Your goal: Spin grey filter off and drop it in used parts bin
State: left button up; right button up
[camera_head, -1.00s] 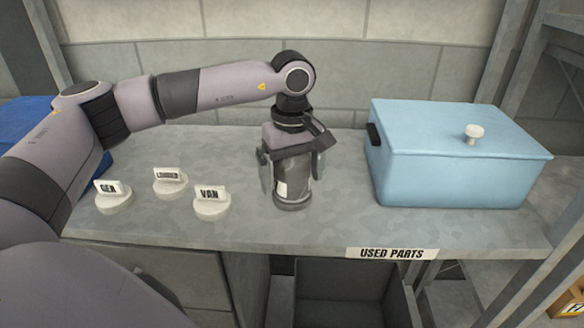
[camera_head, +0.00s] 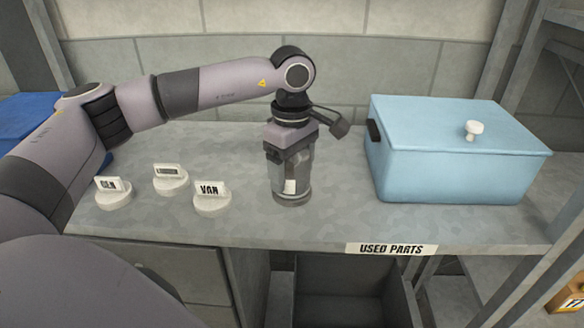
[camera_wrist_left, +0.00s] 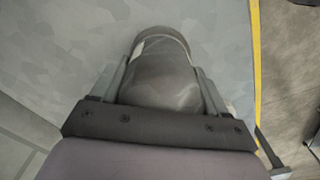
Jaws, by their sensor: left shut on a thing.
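The grey filter (camera_head: 291,182) stands upright on a low round base on the bench, with a small pale label on its side. My left gripper (camera_head: 290,170) points straight down over it and is shut on it. In the left wrist view, the grey filter (camera_wrist_left: 160,75) fills the space between the two fingers of my left gripper (camera_wrist_left: 162,85). The used parts bin (camera_head: 340,308) is the open grey box below the bench edge, under the USED PARTS label (camera_head: 391,249). My right gripper is not in view.
A light blue lidded box (camera_head: 455,160) with a white knob stands to the right. Three white labelled stands, including the VAN one (camera_head: 211,199), are left of the filter. A blue object (camera_head: 25,120) is at the far left. The bench front (camera_head: 300,228) is clear.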

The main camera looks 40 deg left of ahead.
pick_arm(q)
jog(key=n, duration=0.5)
jog(key=shift+f, duration=0.15)
dwell(0.4)
jog(key=shift+n, duration=0.6)
jog(key=n, duration=0.4)
jog(key=shift+f+p, duration=0.1)
jog(key=shift+p, duration=0.2)
jog(key=shift+s, duration=0.1)
jog(key=shift+n, duration=1.1)
jog(key=n, duration=0.3)
jog(key=shift+d+f, duration=0.1)
